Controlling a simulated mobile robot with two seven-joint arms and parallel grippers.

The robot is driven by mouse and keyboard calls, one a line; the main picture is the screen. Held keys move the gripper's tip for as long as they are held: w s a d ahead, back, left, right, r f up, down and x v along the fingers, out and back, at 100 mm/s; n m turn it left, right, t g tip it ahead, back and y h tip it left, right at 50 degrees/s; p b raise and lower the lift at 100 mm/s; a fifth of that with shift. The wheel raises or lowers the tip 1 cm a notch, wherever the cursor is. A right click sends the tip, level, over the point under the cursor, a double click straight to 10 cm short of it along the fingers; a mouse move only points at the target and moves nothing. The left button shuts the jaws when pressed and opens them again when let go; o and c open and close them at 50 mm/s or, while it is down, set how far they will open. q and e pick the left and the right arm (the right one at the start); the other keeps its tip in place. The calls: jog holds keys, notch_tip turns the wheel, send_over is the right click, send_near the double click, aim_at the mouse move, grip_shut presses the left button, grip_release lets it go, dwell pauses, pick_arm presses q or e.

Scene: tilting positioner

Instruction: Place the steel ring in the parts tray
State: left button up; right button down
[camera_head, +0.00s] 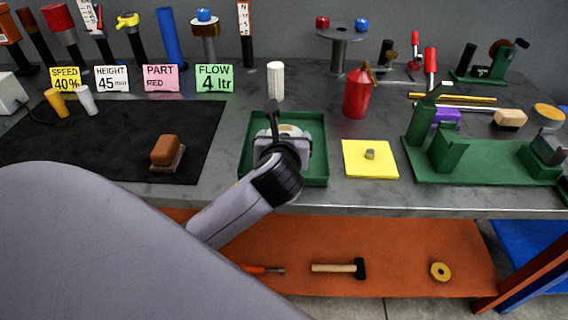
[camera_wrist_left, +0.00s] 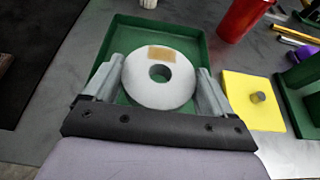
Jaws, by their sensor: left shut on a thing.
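The steel ring (camera_wrist_left: 178,88) is a thick pale grey ring with a tan patch on one side. In the left wrist view it lies face-on between the two fingers of my left gripper (camera_wrist_left: 159,72), which is shut on it. The green parts tray (camera_wrist_left: 128,24) shows behind and around the ring. In the head view my left gripper (camera_head: 285,138) is over the tray (camera_head: 319,165), and the wrist hides much of the ring and the tray's floor. I cannot tell whether the ring touches the tray floor. My right gripper is not in view.
A red cylinder (camera_head: 356,95) and a white cylinder (camera_head: 275,80) stand behind the tray. A yellow pad (camera_head: 354,170) with a small grey piece lies to its right, near a green fixture (camera_head: 480,165). A black mat (camera_head: 110,120) with a brown block (camera_head: 166,148) is to the left.

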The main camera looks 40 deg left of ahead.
pick_arm(q)
jog(key=shift+f+b, duration=0.55)
jog(key=shift+f, duration=2.4)
jog(key=o, duration=1.4)
jog(key=shift+f, duration=0.25)
jog(key=shift+o, duration=0.3)
jog(key=shift+r, duration=0.2)
jog(key=p+v, duration=0.1)
jog(key=v, duration=1.1)
